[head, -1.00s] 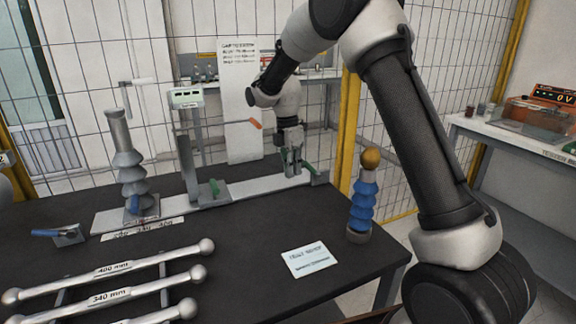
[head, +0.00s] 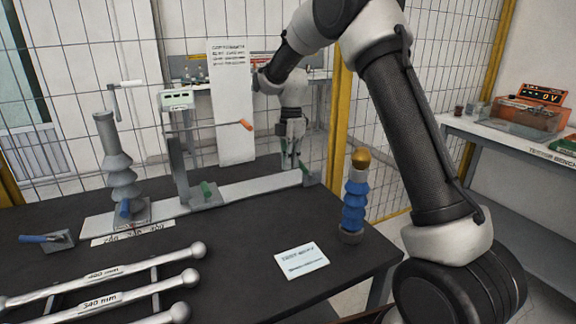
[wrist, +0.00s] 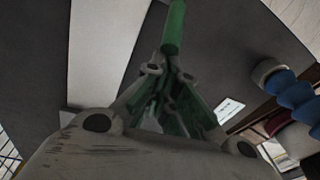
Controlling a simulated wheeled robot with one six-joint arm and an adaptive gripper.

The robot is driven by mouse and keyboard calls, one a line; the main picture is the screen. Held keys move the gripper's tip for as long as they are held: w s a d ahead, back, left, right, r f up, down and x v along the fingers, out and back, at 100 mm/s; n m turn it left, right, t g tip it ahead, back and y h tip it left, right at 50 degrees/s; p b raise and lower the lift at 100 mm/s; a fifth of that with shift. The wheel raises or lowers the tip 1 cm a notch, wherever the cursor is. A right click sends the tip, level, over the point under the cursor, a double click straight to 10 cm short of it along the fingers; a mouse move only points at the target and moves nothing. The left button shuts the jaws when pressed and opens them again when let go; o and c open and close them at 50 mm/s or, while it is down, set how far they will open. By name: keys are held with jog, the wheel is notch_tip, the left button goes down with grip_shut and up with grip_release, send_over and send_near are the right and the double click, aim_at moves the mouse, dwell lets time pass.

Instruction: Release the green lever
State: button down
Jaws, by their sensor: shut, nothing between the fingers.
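A green lever (head: 207,190) stands on the rail at the foot of the grey upright post. Another small green part (head: 305,171) shows at the rail's right end. My gripper (head: 289,163) is shut and empty, pointing down over the right part of the rail, close to that green end part. In the wrist view a green handle (wrist: 173,30) extends beyond my gripper's fingertips (wrist: 169,71). More green shows between the finger links. I cannot tell whether the fingertips touch the handle.
The pale rail (head: 250,190) lies on the dark table (head: 215,245). A grey ribbed bushing (head: 119,165) stands at left, a blue ribbed one (head: 354,205) at right. Rods (head: 110,275) lie in front, with a blue-handled clamp (head: 46,239) at left. A wire fence stands behind.

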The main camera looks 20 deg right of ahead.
jog(key=d+y, duration=0.1)
jog(key=d+r+y, duration=0.1)
jog(key=y, duration=0.1)
jog(key=shift+w+d+r+g, duration=0.3)
jog(key=shift+d+r, duration=0.1)
jog(key=y, duration=0.1)
jog(key=d, duration=0.1)
jog(key=d+r+y, duration=0.1)
jog(key=shift+w+g+y, duration=0.25)
jog(key=shift+g+y, duration=0.05)
jog(key=shift+d+r, duration=0.1)
jog(key=shift+d, duration=0.6)
